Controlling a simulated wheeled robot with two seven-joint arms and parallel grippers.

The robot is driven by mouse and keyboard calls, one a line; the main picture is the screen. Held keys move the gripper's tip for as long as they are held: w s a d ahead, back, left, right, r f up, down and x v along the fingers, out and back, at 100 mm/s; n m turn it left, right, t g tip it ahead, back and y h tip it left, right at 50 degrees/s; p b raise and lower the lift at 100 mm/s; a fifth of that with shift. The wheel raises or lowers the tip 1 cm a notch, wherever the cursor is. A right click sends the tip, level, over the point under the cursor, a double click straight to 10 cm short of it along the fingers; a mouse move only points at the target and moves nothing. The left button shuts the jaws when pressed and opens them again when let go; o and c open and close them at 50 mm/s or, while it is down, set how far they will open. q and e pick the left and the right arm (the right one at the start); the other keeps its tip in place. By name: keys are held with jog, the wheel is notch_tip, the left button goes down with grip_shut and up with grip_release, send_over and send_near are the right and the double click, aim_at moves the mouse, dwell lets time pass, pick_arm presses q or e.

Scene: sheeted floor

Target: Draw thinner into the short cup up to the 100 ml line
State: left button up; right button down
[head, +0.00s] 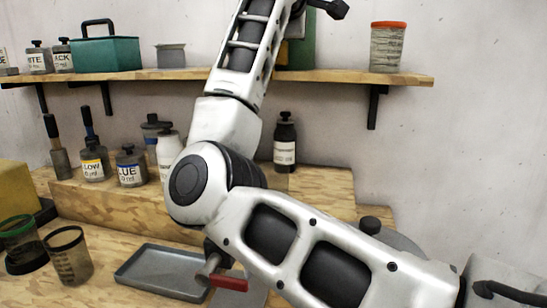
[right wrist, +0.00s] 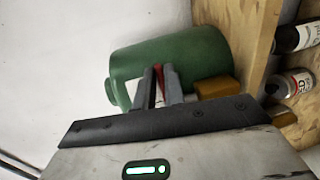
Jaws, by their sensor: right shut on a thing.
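My right arm crosses the head view up to the shelf, where its gripper is hidden. In the right wrist view my right gripper (right wrist: 165,85) is shut at the green jug (right wrist: 190,55), with a thin red part showing between the fingers. The jug also shows partly behind my arm in the head view (head: 308,45). A clear graduated cup with a black rim (head: 68,257) and a green-rimmed cup (head: 18,240) stand at the lower left. A tap with a red lever (head: 229,282) shows below my arm. I cannot tell which cup is the short one. My left gripper is out of view.
A grey tray (head: 160,272) lies on the bench between the cups and the tap. Several labelled bottles stand on the wooden step behind. The shelf (head: 330,77) holds a teal box (head: 103,54) and an orange-lidded container (head: 388,50). A yellow-brown block (right wrist: 215,88) is beside the jug.

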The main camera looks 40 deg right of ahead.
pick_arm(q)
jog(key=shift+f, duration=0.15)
pick_arm(e)
jog(key=shift+r+t, duration=0.2)
jog(key=shift+t, duration=0.2)
pick_arm(q)
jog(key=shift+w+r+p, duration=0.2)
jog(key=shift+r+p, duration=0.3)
jog(key=shift+p, duration=0.4)
pick_arm(e)
jog(key=shift+a+m+g+h, duration=0.2)
jog(key=shift+m+g+h, duration=0.2)
jog(key=shift+g, duration=0.5)
jog(key=shift+w, duration=0.1)
jog(key=shift+a+m+g+h+p, duration=0.25)
jog(key=shift+m+g+h+p, duration=0.15)
jog(key=shift+m+g+p, duration=0.45)
jog(key=c, duration=1.4)
grip_release()
jog(key=shift+f+n, duration=0.15)
jog(key=shift+n, duration=0.1)
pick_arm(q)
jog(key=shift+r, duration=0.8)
